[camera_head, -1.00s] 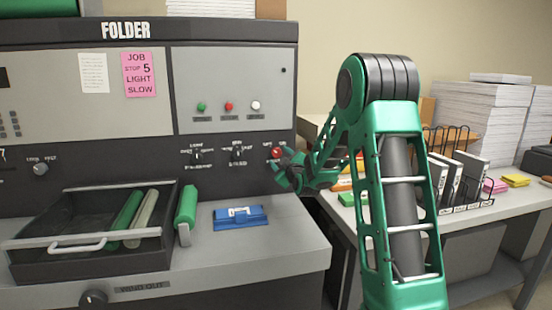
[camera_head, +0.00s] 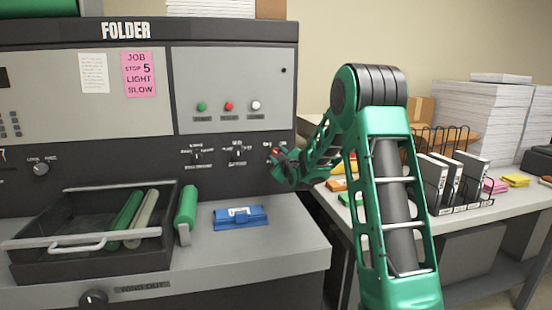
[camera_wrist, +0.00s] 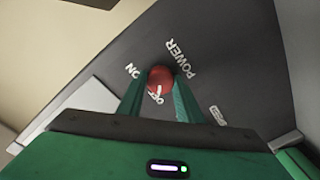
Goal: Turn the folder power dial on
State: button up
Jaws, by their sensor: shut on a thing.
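The red power dial (camera_wrist: 160,75) sits on the folder's dark lower panel, with the printed words POWER and ON beside it. White OFF lettering shows near its lower edge between the fingers. I cannot tell clearly where the dial points. My gripper (camera_wrist: 160,86) is shut on the dial, one green finger on each side of it. In the head view my gripper (camera_head: 284,167) reaches the right end of the folder's panel (camera_head: 237,180) and hides most of the dial, leaving only a bit of red in sight.
Two black dials (camera_head: 196,157) (camera_head: 237,155) stand left of the power dial, below green, red and white buttons. A blue object (camera_head: 240,217) and an open drawer (camera_head: 62,265) with rollers are below. A side table (camera_head: 475,212) with paper stacks stands right.

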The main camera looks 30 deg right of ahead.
jog(key=shift+a+f+m, duration=0.15)
jog(key=shift+m, duration=0.15)
jog(key=m, duration=0.4)
jog(key=shift+f+m, duration=0.15)
jog(key=shift+m, duration=0.15)
jog(key=m, duration=0.4)
jog(key=shift+a+f+m, duration=0.1)
jog(key=shift+m, duration=0.2)
jog(key=m, duration=0.4)
jog(key=shift+m+h, duration=0.4)
jog(key=shift+m, duration=1.9)
jog(key=o, duration=1)
jog(key=shift+o, duration=0.2)
jog(key=shift+d, duration=0.2)
